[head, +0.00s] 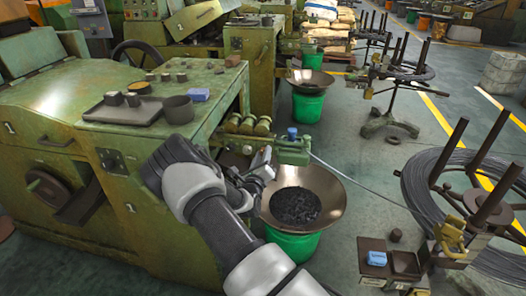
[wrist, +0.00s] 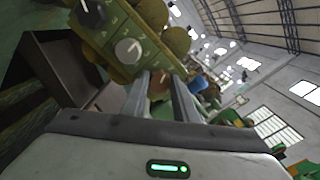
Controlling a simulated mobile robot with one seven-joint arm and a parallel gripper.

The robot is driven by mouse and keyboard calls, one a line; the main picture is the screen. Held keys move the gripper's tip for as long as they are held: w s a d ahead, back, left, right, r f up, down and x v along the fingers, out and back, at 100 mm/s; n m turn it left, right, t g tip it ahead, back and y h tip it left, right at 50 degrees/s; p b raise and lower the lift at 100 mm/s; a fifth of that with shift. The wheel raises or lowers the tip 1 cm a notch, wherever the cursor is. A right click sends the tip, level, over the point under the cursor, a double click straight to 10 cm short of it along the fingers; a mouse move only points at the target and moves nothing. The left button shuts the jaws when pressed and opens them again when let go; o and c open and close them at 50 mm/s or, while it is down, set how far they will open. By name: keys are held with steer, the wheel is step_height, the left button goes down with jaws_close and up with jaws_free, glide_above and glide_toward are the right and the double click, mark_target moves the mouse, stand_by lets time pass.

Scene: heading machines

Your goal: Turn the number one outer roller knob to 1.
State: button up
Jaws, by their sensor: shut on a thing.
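The green roller block (head: 290,150) sits on the side of the green machine, with brass rollers (head: 247,124) along its top. My gripper (head: 262,160) is at the front of the block, below the rollers. In the wrist view its two fingers (wrist: 162,92) are closed around a small brownish knob (wrist: 160,82), mostly hidden between them. I cannot read the knob's number or setting.
A wide bowl (head: 310,190) of dark pieces on a green bucket (head: 290,243) stands just below my gripper. A tray (head: 125,112) and a dark cup (head: 178,110) are on the machine top. Wire coils (head: 430,195) stand at right; the floor between is partly clear.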

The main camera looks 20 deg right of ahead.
steer(key=shift+f+n+p, duration=0.1)
steer(key=shift+n+p, duration=1.7)
steer(key=shift+n, duration=1.7)
steer(key=o, duration=1.1)
steer(key=shift+c, duration=0.2)
steer(key=p+v, duration=0.2)
steer(key=v, duration=1.5)
steer(key=shift+s+a, duration=0.2)
